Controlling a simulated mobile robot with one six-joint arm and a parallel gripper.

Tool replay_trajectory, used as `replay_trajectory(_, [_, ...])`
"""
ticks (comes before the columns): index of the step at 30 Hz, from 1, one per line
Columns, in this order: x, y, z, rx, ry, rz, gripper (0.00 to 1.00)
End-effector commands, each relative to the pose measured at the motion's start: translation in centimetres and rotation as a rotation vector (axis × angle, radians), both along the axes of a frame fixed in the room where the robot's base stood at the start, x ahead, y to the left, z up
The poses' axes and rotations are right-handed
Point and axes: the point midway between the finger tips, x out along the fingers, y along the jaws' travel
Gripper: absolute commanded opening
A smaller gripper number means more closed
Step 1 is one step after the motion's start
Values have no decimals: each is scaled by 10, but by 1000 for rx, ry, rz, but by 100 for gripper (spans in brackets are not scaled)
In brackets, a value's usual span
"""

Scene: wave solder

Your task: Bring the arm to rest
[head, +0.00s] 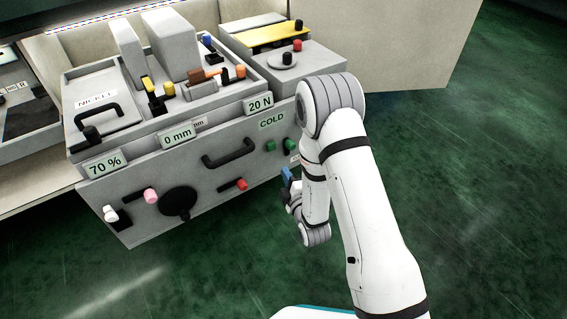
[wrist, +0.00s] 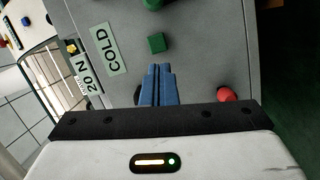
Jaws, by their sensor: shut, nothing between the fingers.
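My gripper (wrist: 158,72) shows in the wrist view with its two blue fingers pressed together and nothing between them. It points at the front panel of the grey machine, near a green square button (wrist: 157,43) and a red knob (wrist: 227,95). I cannot tell whether the fingertips touch the panel. In the head view my white arm is folded down on the right side of the machine, and a bit of the blue gripper (head: 287,175) shows in front of the panel's right end. Most of the gripper is hidden behind my arm.
The grey machine (head: 150,205) carries knobs, handles and labels "70 %", "0 mm", "20 N" and "COLD" (head: 272,120). A black handle (head: 229,153) and a round black knob (head: 177,202) stick out of its front. The green floor (head: 480,200) to the right is clear.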

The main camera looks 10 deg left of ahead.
Motion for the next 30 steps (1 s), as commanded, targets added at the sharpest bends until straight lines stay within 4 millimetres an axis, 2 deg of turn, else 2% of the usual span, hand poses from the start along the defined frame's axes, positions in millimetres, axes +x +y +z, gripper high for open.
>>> replay_trajectory(7, [-5,-5,5,2,6,-4,0])
replay_trajectory(11, [7,-11,38,26,67,-29,0])
replay_trajectory(16, [28,-35,115,98,264,-115,0])
replay_trajectory(21, [33,-70,193,196,487,-245,0])
replay_trajectory(26, [18,-107,267,301,683,-392,0])
replay_trajectory(30, [-9,-139,332,400,843,-538,0])
